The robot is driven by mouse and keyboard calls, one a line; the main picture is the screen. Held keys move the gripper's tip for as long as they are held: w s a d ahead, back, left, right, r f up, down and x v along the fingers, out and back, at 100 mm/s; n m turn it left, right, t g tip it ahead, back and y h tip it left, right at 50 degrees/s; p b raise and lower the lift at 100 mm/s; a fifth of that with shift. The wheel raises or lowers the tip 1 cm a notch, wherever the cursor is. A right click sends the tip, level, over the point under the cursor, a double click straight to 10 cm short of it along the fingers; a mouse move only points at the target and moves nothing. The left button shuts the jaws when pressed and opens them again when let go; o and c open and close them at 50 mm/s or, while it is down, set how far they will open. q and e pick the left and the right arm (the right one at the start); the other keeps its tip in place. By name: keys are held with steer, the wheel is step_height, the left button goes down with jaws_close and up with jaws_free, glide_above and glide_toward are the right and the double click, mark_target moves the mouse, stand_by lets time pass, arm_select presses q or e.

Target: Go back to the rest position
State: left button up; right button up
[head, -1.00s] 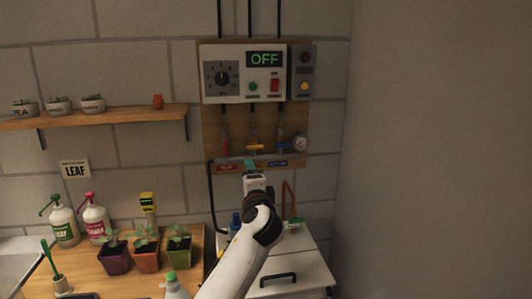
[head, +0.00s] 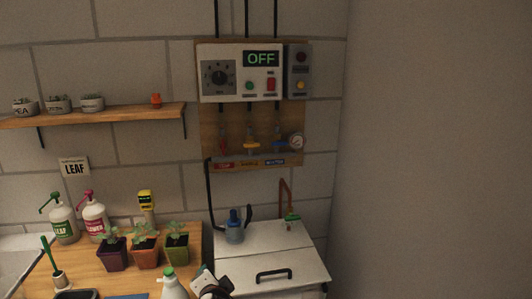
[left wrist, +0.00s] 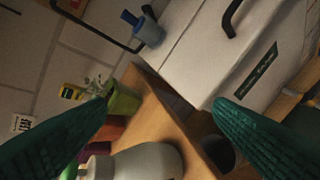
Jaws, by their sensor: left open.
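My left gripper (left wrist: 160,102) is open, its two green fingers spread apart with nothing held between them. In the head view only a white and black part of my left arm (head: 212,286) shows at the bottom edge, just right of a white bottle with a green cap (head: 173,285). The bottle's pale body (left wrist: 140,162) also shows close below the fingers in the left wrist view. The control panel (head: 212,92) on the wall reads OFF, with the valve board (head: 212,125) below it. My right gripper is not in view.
A white cabinet (head: 250,240) with a black handle stands right of the wooden bench (head: 195,245); a blue vessel (head: 235,229) sits on it. Potted seedlings (head: 145,256) and two pump bottles (head: 95,221) stand on the bench. The space before the valves is clear.

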arm_select(q)
steer(key=s+a+f+n+g+h, duration=0.1)
steer(key=s+a+f+n+g, duration=0.15)
steer(key=s+f, duration=0.4)
steer(key=s+a+f+n+g, duration=0.2)
steer(key=s+a+f, duration=0.15)
steer(key=s, duration=0.65)
steer(key=s+a+f+n+g+h, duration=0.1)
steer(key=s+a+n+g+h, duration=0.15)
steer(key=s, duration=1.65)
step_height(320, 180, down, 27)
steer(key=s+g, duration=0.1)
steer(key=g, duration=0.1)
steer(key=s+a+f+g, duration=0.1)
steer(key=s+a+f, duration=0.1)
steer(key=s+f, duration=1.3)
steer(key=shift+s+f+y, duration=0.35)
steer(key=shift+s+y, duration=0.1)
steer(key=shift+s, duration=0.35)
steer(key=shift+a, duration=0.1)
